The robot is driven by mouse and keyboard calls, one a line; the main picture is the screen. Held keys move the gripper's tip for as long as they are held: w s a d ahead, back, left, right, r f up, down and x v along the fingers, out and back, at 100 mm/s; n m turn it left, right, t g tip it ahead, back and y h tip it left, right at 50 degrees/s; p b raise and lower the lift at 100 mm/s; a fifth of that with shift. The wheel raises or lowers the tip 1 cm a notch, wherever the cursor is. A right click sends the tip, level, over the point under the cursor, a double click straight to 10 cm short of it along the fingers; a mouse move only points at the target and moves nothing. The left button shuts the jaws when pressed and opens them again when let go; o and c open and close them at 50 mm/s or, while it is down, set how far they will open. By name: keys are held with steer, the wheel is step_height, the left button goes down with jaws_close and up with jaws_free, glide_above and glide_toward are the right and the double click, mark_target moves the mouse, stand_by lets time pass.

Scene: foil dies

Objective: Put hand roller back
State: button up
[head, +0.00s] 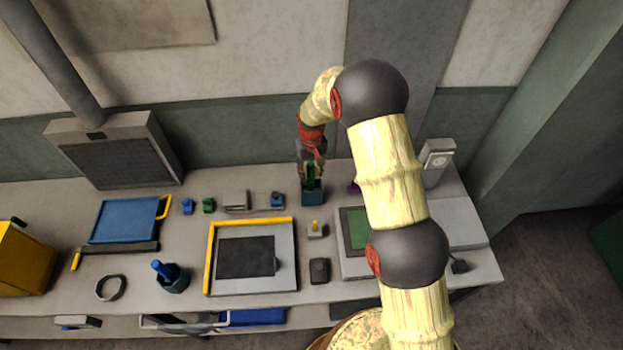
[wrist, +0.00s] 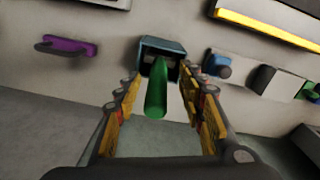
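A green-handled tool (head: 310,174), which may be the hand roller, stands in a teal box-shaped holder (head: 312,198) at the back of the bench. Its lower end is hidden in the holder. In the wrist view the green handle (wrist: 156,92) rises from the teal holder (wrist: 163,45). My gripper (wrist: 160,76) is open, with its fingers on either side of the handle and a gap showing on both sides. In the head view my gripper (head: 312,156) is directly above the holder.
A purple-handled item (wrist: 68,46) lies near the holder. Small blue (head: 277,199) and green (head: 208,205) blocks sit left of it. A yellow-edged plate (head: 209,258) and a blue-handled tool in a hexagonal cup (head: 173,282) are nearer the front.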

step_height(320, 180, up, 9)
step_height(320, 180, up, 14)
steer(key=t, duration=0.1)
glide_above(312, 185)
steer(key=s+d, duration=0.4)
steer(key=s, duration=0.2)
steer(key=s+d+r+m+t, duration=0.15)
steer(key=s+d+r, duration=0.25)
steer(key=s+r, duration=0.4)
steer(key=s+d+r+m+t, duration=0.1)
steer(key=s+d+r, duration=0.1)
steer(key=s, duration=0.9)
steer(key=s+d+r+t, duration=0.2)
steer(key=s+d+r, duration=0.1)
steer(key=s, duration=0.9)
steer(key=shift+d+r+m+b, duration=0.15)
steer(key=shift+r+m+b, duration=0.05)
steer(key=shift+m+b, duration=0.2)
